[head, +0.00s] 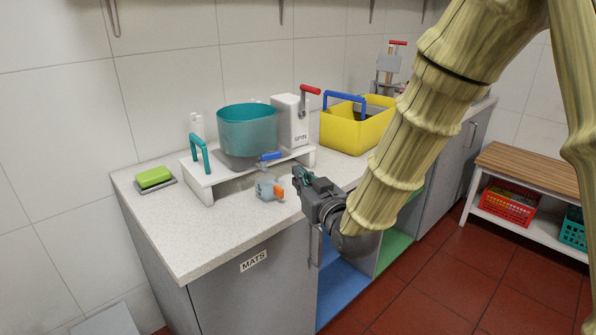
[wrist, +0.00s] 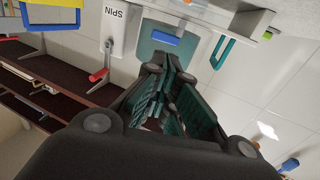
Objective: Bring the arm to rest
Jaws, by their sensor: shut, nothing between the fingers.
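My gripper (head: 302,176) is at the end of my arm, which reaches down from the upper right in the head view. It is held above the front edge of the speckled counter (head: 150,225). Its dark fingers with teal pads are shut with nothing between them. In the wrist view my gripper (wrist: 168,65) points toward the teal tub (wrist: 190,35) and its white stand. A small grey-blue and orange piece (head: 268,189) lies on the counter just left of the gripper, apart from it in the head view.
The teal tub (head: 247,130) sits on a white stand (head: 195,179) beside a white SPIN box (head: 290,118). A yellow basket (head: 345,133) stands to the right, partly behind my arm. A green sponge (head: 153,177) lies far left. A wooden bench (head: 535,170) stands right.

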